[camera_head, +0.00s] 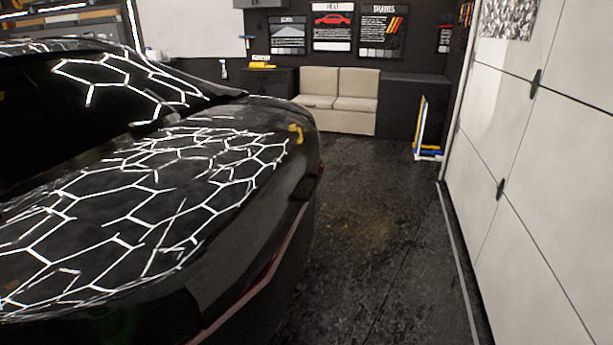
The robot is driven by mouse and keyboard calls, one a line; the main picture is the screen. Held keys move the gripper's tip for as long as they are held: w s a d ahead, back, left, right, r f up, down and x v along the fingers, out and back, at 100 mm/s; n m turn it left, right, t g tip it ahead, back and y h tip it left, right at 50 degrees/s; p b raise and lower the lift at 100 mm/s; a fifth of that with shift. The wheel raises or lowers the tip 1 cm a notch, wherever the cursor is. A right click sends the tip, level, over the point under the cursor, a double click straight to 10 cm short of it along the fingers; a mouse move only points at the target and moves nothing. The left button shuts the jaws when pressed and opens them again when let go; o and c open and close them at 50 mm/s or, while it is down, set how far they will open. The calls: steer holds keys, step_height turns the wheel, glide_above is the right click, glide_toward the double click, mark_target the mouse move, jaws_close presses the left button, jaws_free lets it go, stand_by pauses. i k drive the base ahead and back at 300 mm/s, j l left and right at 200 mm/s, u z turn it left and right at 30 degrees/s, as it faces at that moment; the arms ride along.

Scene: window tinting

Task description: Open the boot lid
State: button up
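A glossy black car fills the left side of the head view. Its boot lid (200,200) is a broad black panel covered in white hexagonal light reflections. The lid looks down and shut, with no gap visible along it. A dark window (50,115) slopes up behind it at the left. A reddish strip (262,280) runs low along the car's near side. A small yellow patch (296,133) shows near the far edge of the lid; I cannot tell what it is. My gripper is not in view.
Dark floor (370,240) is clear between the car and the white panelled door (550,150) on the right. A beige sofa (338,100) and dark cabinets (408,100) stand at the back. Yellow and blue upright items (421,125) lean near the right wall.

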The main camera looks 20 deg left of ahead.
mark_target(232, 180)
steer(key=i+l+u, duration=0.1)
steer(key=i+u, duration=0.25)
steer(key=i, duration=0.15)
steer(key=i+l+u, duration=0.35)
steer(key=i, duration=0.15)
steer(key=i+l+u, duration=0.35)
steer(key=i, duration=0.15)
